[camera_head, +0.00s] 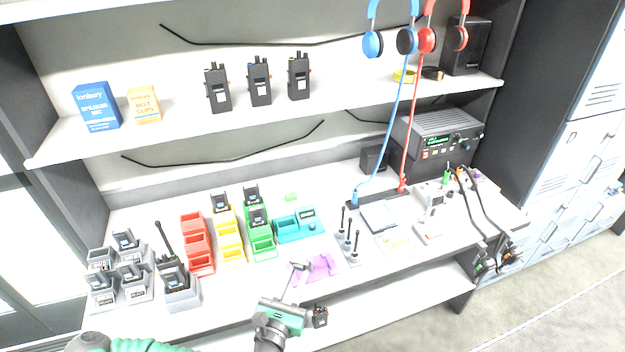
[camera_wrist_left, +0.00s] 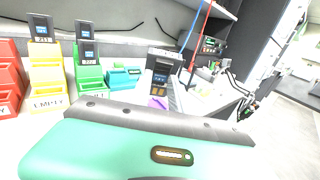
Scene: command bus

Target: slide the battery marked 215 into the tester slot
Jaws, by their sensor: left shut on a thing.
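My left gripper (camera_head: 302,312) is in front of the bench's front edge at the lower middle, shut on a dark battery (camera_head: 320,317). The battery also shows in the left wrist view (camera_wrist_left: 161,70), upright beyond the green gripper body; its marking is too small to read. The teal tester (camera_head: 298,226) stands on the bench behind the purple mat, apart from the held battery. Other dark batteries stand in the yellow bins (camera_head: 229,240) and green bins (camera_head: 262,238); their numbers are not legible. My right gripper is not in view.
Red bins (camera_head: 197,245) and grey chargers (camera_head: 180,295) stand to the left. A purple mat (camera_head: 314,270) lies near the front edge. Small antennas on a stand (camera_head: 349,247) are right of the tester. A lower shelf (camera_head: 400,303) runs beneath the bench.

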